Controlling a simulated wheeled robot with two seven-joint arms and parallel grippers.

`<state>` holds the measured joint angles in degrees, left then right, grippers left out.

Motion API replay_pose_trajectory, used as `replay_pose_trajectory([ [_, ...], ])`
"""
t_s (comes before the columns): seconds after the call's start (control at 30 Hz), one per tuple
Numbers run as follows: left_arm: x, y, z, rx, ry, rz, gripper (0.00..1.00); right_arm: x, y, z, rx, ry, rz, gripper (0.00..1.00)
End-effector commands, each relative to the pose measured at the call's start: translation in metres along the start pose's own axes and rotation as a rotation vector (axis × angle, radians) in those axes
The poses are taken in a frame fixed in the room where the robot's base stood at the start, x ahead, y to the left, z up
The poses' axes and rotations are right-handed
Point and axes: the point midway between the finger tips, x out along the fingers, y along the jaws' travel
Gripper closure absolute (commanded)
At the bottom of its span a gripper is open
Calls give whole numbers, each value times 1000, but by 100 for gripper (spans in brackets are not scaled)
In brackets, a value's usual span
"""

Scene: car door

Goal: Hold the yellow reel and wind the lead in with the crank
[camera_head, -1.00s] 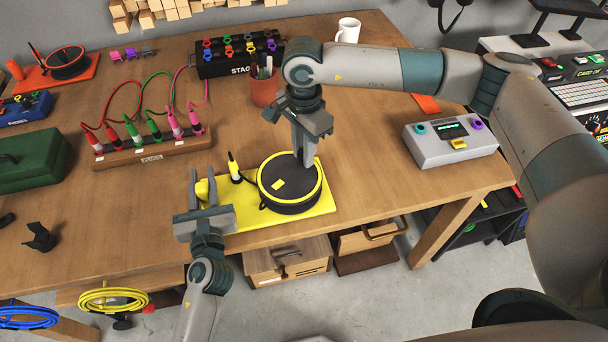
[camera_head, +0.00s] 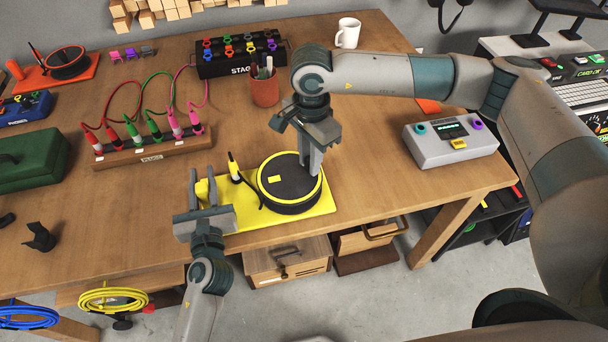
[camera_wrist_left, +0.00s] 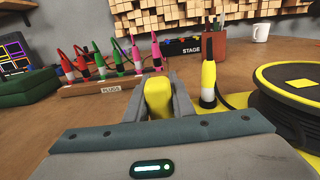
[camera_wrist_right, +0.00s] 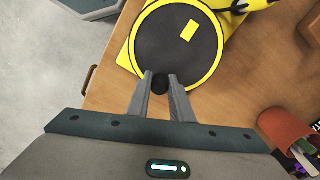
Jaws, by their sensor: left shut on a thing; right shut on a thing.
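The yellow reel (camera_head: 290,195) has a black round top with a yellow rim and a yellow patch. It sits on a yellow base plate (camera_head: 235,221) at the table's front edge. My left gripper (camera_head: 206,192) is shut on the yellow grip (camera_wrist_left: 158,95) at the base's left end. My right gripper (camera_head: 313,165) is above the reel's right rim, shut on the dark crank knob (camera_wrist_right: 160,84), which its fingers hide in the head view. A yellow-and-black plug (camera_head: 233,168) stands upright between grip and reel; its dark lead runs to the reel.
A plug rack (camera_head: 150,150) with several coloured leads stands behind left, below the black stage box (camera_head: 240,55). A pen cup (camera_head: 265,92) is behind the reel. A grey box with a display (camera_head: 450,142) lies right. Bare table surrounds the base.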

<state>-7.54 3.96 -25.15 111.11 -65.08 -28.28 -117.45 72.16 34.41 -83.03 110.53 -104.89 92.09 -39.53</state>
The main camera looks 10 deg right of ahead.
Motion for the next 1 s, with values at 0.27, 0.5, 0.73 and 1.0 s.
replay_pose_trajectory([
  [0.27, 0, 2, 0, 1, 1, 4, 100, 0, 2, 0, 0, -1, 3, 100],
  [0.5, 0, 2, 0, 1, 1, 4, 100, 0, 4, 2, -1, -1, 3, 100],
  [0.73, 0, 1, 0, 1, 1, 3, 100, 1, 14, 11, -2, -2, 3, 100],
  [1.0, 0, 1, 0, 0, 1, 2, 100, 0, 22, 18, -2, -3, 2, 100],
])
